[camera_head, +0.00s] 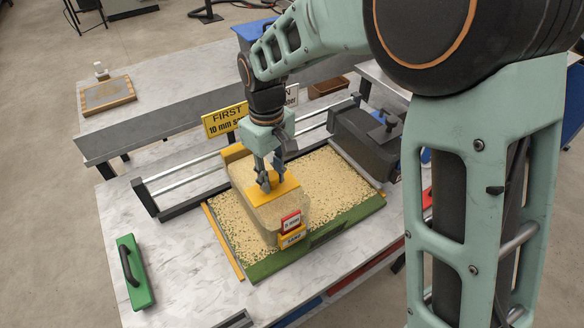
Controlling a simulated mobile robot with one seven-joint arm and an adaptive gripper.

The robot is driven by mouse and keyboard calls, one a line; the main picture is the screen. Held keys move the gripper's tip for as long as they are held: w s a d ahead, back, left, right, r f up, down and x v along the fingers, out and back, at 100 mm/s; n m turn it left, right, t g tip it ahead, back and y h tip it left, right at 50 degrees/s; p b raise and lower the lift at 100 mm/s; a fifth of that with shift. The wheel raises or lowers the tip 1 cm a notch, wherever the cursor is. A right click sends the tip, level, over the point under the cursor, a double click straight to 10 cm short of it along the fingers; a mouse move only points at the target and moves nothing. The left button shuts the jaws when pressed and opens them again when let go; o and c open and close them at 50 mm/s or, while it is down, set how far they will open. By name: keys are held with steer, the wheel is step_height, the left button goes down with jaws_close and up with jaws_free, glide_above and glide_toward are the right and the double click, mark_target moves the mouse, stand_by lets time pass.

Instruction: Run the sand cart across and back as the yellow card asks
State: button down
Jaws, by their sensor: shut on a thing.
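The sand cart (265,210) is a pale, sand-coloured box with a yellow plate on top. It stands on the left-middle part of a speckled, sandy bed (340,182) with a green front edge. A small red-and-white tag and a yellow label sit at its near end; the print is too small to read surely. My gripper (268,185) points down and is shut on the cart at its yellow top; its fingers hide the part held. The yellow card (225,120) stands behind the bed and reads "FIRST 10 mm S…", its right end hidden by my arm.
Metal rails (190,172) run behind the bed. A dark grey box (366,142) stands at the bed's right end. A green block with a black handle (136,272) lies on the table at left. A wooden-framed tray (108,96) is at back left. The left table top is mostly clear.

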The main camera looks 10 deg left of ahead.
steer(key=s+a+b, duration=0.1)
steer(key=s+a, duration=1.3)
steer(key=shift+s+r, duration=0.1)
steer(key=c, duration=1.6)
jaws_free()
steer(key=shift+a, duration=0.1)
step_height(320, 180, up, 12)
